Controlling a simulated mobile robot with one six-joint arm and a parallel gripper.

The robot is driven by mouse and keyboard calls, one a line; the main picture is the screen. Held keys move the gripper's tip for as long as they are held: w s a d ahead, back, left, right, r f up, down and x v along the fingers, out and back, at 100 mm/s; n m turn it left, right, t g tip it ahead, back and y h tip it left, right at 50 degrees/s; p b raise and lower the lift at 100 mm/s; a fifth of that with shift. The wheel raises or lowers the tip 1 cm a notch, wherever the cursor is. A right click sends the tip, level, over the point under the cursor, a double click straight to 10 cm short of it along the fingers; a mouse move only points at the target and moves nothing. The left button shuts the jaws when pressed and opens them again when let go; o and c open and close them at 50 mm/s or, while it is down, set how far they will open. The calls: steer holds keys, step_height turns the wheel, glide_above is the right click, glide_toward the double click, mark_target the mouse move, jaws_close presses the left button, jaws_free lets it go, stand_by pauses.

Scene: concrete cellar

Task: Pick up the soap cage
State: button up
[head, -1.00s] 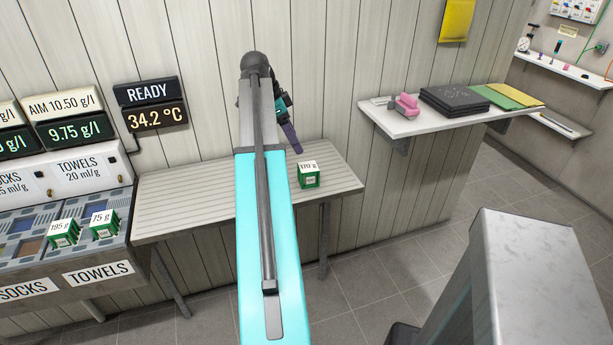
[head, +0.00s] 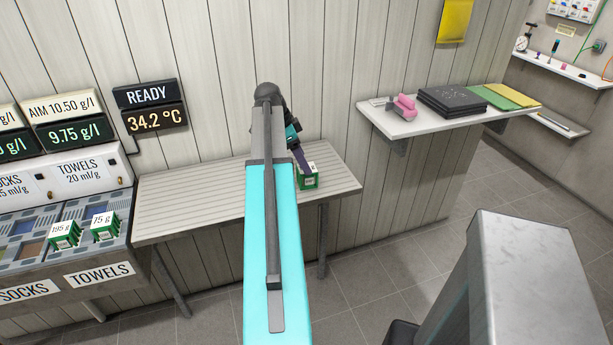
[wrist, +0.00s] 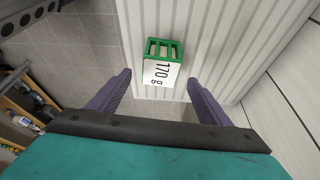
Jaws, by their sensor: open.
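The soap cage on the slatted bench is a small green box (head: 309,182) with a white label, near the bench's right end. In the wrist view the cage (wrist: 161,47) shows green bars and a label reading 170 g. My gripper (head: 300,165) is just above and in front of the cage in the head view and hides part of its label. In the wrist view my gripper (wrist: 160,88) is open, its two purple fingers apart, with the cage between and beyond the fingertips. Nothing is held.
The slatted bench (head: 190,205) is otherwise clear. Two more green cages, marked 195 g (head: 64,235) and 75 g (head: 104,226), sit in the compartments at left. A white shelf (head: 400,127) at right holds a pink object and dark folded items. A grey block (head: 530,260) stands at front right.

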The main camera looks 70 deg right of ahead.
stand_by(0.3)
steer(key=shift+p+x, duration=0.95)
steer(key=shift+x, duration=1.6)
steer(key=c, duration=1.3)
